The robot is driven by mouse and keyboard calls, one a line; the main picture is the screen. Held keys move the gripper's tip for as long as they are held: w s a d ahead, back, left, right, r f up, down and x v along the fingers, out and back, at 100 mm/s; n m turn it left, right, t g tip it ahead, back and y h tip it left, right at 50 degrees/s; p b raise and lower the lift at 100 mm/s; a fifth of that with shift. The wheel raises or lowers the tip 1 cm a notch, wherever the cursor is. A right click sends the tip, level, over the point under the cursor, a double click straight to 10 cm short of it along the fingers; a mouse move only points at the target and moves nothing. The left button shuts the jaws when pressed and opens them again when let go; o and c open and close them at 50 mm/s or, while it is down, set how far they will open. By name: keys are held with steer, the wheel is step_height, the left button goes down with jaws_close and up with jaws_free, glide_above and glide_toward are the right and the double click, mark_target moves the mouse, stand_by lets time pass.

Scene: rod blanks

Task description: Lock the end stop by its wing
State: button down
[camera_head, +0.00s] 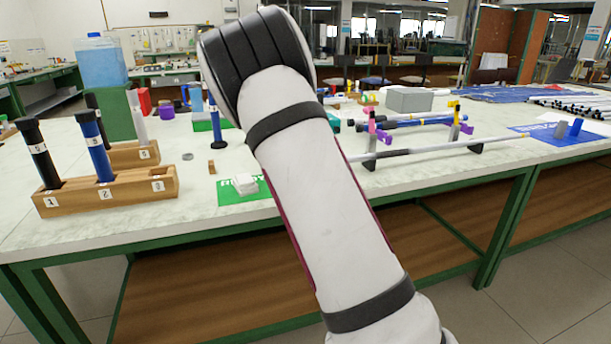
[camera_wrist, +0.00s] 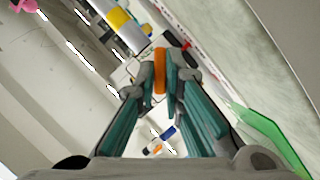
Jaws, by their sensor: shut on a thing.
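In the wrist view my gripper (camera_wrist: 162,82) is shut on an upright orange piece (camera_wrist: 160,70), which looks like the wing of the end stop. Both teal-sided fingers close on it from left and right. Grey-white parts lie around the orange piece, but I cannot tell which of them is the stop's body or whether the wing is turned. In the head view my arm hides the gripper and the end stop.
A long rod (camera_head: 430,149) lies on black supports at the right, near pink and purple clamps. A wooden rack (camera_head: 110,190) with black and blue rods stands at the left. White pieces (camera_head: 245,184) lie on a green mat (camera_head: 235,195). A grey box (camera_head: 409,100) stands behind.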

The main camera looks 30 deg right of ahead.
steer(key=m+y, duration=0.1)
steer(key=m, duration=0.1)
steer(key=m+y+b, duration=0.1)
steer(key=m, duration=0.1)
steer(key=shift+s+d+r+y, duration=0.1)
steer(key=shift+d+y, duration=0.2)
steer(key=shift+d, duration=0.05)
steer(key=shift+m+y, duration=1)
steer(key=shift+m, duration=0.3)
steer(key=c, duration=1.7)
jaws_free()
steer(key=v, duration=1.2)
steer(key=shift+s, duration=0.1)
